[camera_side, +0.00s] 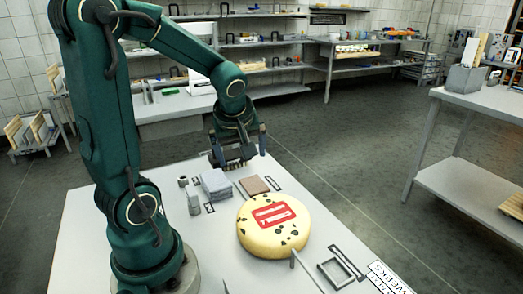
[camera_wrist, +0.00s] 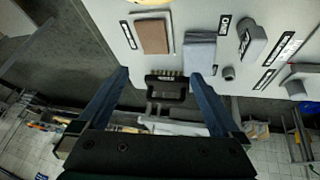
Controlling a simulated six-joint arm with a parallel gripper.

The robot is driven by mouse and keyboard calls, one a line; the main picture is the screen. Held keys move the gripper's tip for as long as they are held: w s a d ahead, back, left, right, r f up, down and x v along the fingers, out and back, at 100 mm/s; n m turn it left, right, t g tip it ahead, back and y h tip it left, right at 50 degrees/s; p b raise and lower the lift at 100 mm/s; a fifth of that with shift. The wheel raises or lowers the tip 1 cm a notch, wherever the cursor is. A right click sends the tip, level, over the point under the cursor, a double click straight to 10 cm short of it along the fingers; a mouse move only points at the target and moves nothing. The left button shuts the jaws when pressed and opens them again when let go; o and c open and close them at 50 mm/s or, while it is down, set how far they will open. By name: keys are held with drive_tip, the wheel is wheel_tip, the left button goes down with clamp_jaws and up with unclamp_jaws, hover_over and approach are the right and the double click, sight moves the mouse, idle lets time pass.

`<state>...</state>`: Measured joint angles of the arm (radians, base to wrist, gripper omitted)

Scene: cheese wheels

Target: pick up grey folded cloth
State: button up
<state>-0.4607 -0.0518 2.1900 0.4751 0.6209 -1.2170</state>
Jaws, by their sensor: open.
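The grey folded cloth (camera_side: 216,184) lies on the white table in the side view, a small stack left of a brown square. It also shows in the wrist view (camera_wrist: 200,48), at the upper right beyond the right fingertip. My gripper (camera_side: 239,154) is above the table's far edge, behind the cloth, with its fingers spread. In the wrist view my gripper (camera_wrist: 160,75) has nothing clearly between its fingers; a dark brush-like thing (camera_wrist: 166,88) shows in the gap, and I cannot tell its height.
A yellow cheese wheel (camera_side: 272,226) with a red label stands in front of the cloth. The brown square (camera_side: 254,185) lies right of the cloth. A small grey container (camera_side: 194,203) stands to its left. A dark-framed square (camera_side: 340,271) lies near the table's right edge.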

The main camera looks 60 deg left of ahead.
sight(216, 180)
drive_tip(key=s+a+f+n+g, duration=0.1)
drive_tip(key=a+f, duration=0.1)
drive_tip(key=s+a+f+g, duration=0.1)
drive_tip(key=s+a+f, duration=0.1)
drive_tip(key=s+a+f+n+g, duration=0.1)
drive_tip(key=a+f, duration=0.1)
drive_tip(key=shift+s+f+n+h, duration=0.1)
drive_tip(key=shift+s+n+h, duration=0.1)
drive_tip(key=shift+n+h, duration=0.1)
drive_tip(key=shift+x, duration=2.4)
drive_tip(key=c, duration=1.2)
drive_tip(key=shift+c, duration=0.2)
wheel_tip(216, 180, up, 10)
